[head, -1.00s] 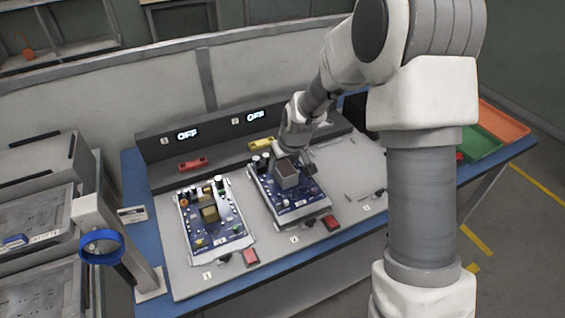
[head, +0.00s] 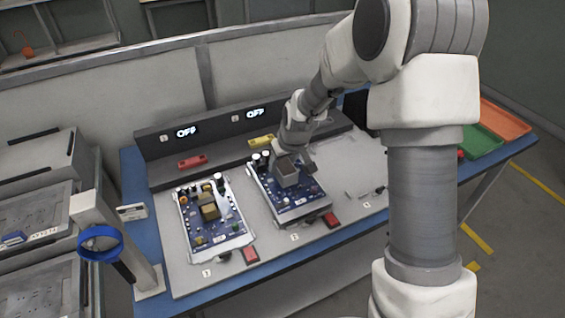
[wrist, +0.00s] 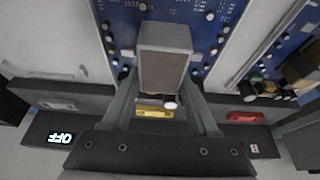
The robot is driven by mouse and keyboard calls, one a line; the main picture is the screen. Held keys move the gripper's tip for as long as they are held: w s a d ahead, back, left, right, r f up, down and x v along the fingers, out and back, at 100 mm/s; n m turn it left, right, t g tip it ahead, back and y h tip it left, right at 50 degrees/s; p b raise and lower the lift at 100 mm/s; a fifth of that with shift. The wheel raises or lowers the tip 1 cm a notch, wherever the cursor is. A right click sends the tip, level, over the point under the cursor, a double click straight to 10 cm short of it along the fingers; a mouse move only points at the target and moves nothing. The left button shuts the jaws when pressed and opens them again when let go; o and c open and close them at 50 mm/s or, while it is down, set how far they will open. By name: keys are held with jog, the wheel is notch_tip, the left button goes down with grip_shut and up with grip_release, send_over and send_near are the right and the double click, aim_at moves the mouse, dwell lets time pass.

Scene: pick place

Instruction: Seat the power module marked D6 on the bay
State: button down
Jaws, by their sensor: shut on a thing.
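A blue power module board (head: 285,204) with a tall grey block (head: 287,172) lies at the middle bay, the one marked 2. The board also shows in the wrist view (wrist: 215,20). My gripper (head: 292,168) is over the board, its fingers shut on the sides of the grey block, which also shows in the wrist view (wrist: 165,65). I cannot read D6 on this board. I cannot tell whether it rests fully on the bay or sits slightly above it. The bay surface under the board is hidden.
Another blue board (head: 210,222) with yellow parts lies at bay 1. Displays above both bays read OFF (head: 186,132). A red handle (head: 193,162) and a yellow handle (head: 261,140) lie on the back ledge. A blue ring (head: 100,245) stands front left. Green (head: 478,142) and orange (head: 505,117) trays stand right.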

jog(key=shift+f+b, duration=0.95)
jog(key=shift+b, duration=0.15)
dwell(1.2)
jog(key=shift+c, duration=0.4)
grip_release()
jog(key=shift+s+f, duration=0.1)
jog(key=shift+f, duration=0.05)
jog(key=shift+c, duration=0.3)
jog(key=c, duration=0.3)
jog(key=shift+r+p, duration=2.25)
jog(key=shift+r, duration=1.35)
